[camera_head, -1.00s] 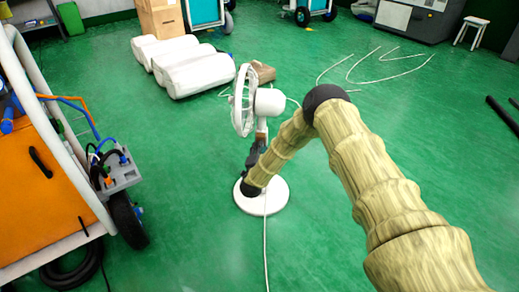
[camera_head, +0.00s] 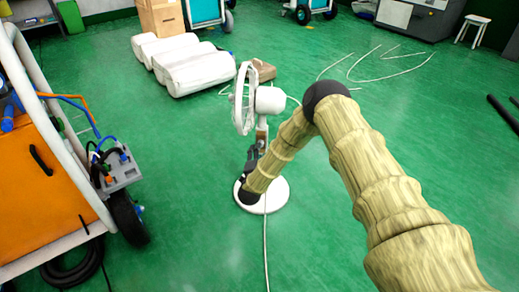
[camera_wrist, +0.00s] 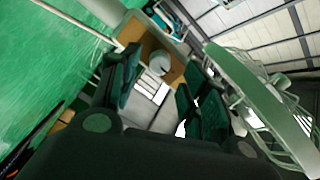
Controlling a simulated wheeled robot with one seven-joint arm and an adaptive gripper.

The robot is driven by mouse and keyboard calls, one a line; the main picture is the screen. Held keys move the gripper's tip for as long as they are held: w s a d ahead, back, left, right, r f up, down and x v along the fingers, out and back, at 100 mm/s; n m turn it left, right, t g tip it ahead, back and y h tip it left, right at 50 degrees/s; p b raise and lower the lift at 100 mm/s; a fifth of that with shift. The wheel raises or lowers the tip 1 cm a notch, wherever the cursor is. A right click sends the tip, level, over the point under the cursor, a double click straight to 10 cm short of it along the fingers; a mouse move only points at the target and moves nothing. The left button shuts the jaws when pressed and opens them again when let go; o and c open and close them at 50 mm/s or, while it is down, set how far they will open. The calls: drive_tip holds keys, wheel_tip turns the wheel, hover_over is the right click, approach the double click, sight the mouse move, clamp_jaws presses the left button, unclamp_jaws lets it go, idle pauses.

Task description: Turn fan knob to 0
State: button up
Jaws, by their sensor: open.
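The white fan (camera_head: 270,101) stands upright on its round white base (camera_head: 277,193), its round guard facing left. A brown panel (camera_head: 262,134) shows on its stem, just below the motor housing. My gripper (camera_head: 252,153) is close beside the stem, below that panel. In the wrist view, my open gripper (camera_wrist: 157,92) has a dark finger on each side. A pale round knob-like part (camera_wrist: 159,64) on a brown panel (camera_wrist: 166,54) shows between and beyond the fingers. The fan's guard (camera_wrist: 262,95) shows at the right. I cannot read the knob's setting or tell whether a finger touches it.
A white cable (camera_head: 266,240) runs from the fan's base toward the front. An orange wheeled cart (camera_head: 45,170) stands at the left. Green floor (camera_head: 440,120) is open at the right.

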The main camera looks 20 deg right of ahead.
drive_tip(key=v, duration=0.7)
drive_tip(key=shift+s, duration=0.3)
drive_tip(key=shift+a, duration=0.2)
drive_tip(key=s+a+f+n+g+y, duration=0.2)
drive_tip(key=s+f+n+g+y, duration=0.25)
drive_tip(key=s, duration=0.55)
drive_tip(key=s+a+f+n+g+y, duration=0.25)
drive_tip(key=s+f+n, duration=0.35)
drive_tip(key=s+f, duration=0.3)
drive_tip(key=s+d+r+n+g, duration=0.1)
drive_tip(key=s+d+n+g, duration=0.15)
drive_tip(key=s, duration=0.85)
drive_tip(key=s+d+r+n+g, duration=0.15)
drive_tip(key=s+g, duration=0.25)
drive_tip(key=s, duration=0.8)
drive_tip(key=s+d+n+g, duration=0.1)
drive_tip(key=s+n+g, duration=0.2)
drive_tip(key=s, duration=0.8)
wheel_tip(320, 180, up, 30)
drive_tip(key=p, duration=2.9)
drive_tip(key=shift+d+y+p, duration=0.15)
drive_tip(key=shift+y+p, duration=0.15)
drive_tip(key=shift+p, duration=0.1)
